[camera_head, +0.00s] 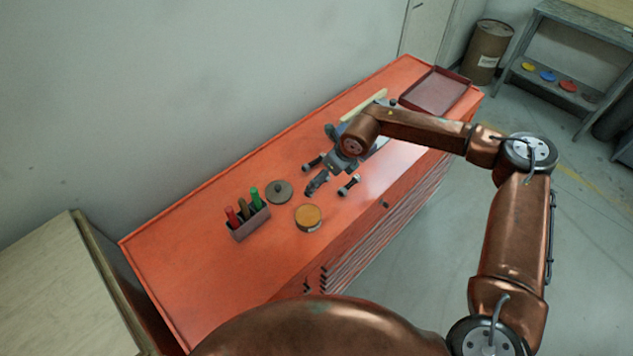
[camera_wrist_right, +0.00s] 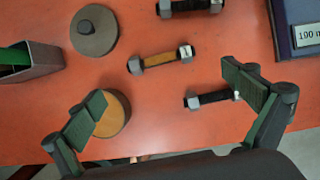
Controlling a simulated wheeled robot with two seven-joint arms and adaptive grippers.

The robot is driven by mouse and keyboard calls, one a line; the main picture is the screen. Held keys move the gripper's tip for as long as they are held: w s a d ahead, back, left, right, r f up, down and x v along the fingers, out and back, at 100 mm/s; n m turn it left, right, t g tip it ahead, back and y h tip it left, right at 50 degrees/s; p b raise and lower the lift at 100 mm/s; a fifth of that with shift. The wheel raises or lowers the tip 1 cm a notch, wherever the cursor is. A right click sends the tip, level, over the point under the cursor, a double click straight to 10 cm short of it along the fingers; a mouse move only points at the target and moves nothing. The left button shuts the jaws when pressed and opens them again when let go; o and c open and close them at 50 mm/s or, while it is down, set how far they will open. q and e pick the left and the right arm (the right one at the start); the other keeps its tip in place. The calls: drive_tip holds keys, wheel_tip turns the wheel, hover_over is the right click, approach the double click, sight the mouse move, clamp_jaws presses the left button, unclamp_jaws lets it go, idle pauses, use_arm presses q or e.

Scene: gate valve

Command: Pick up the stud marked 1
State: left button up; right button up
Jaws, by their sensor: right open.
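Three studs lie apart on the orange bench top, each a dark or brownish rod with grey nuts at its ends. In the right wrist view there is a dark stud (camera_wrist_right: 190,7) at the top edge, a brown-yellow stud (camera_wrist_right: 162,60) in the middle, and a second dark stud (camera_wrist_right: 212,98) near the right fingertip. No number can be read on any of them. In the head view one stud (camera_head: 315,162) lies behind my right gripper (camera_head: 326,174) and another (camera_head: 348,185) lies in front. My right gripper is open and empty above the bench (camera_head: 200,255). My left gripper is out of view.
A grey disc (camera_head: 279,191) and a yellow-topped disc (camera_head: 308,217) lie left of my gripper, beside a bin (camera_head: 250,226) of green and red markers. A dark red tray (camera_head: 436,91) lies at the far end. The near left bench top is clear.

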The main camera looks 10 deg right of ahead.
drive_tip(key=p+x, duration=0.1)
drive_tip(key=x, duration=0.5)
drive_tip(key=shift+w+a, duration=0.15)
drive_tip(key=shift+w, duration=0.05)
drive_tip(key=shift+w+f, duration=0.15)
drive_tip(key=shift+f, duration=0.4)
drive_tip(key=shift+c, duration=0.6)
drive_tip(key=shift+a, duration=0.1)
drive_tip(key=c, duration=1.3)
drive_tip(key=shift+c, duration=0.2)
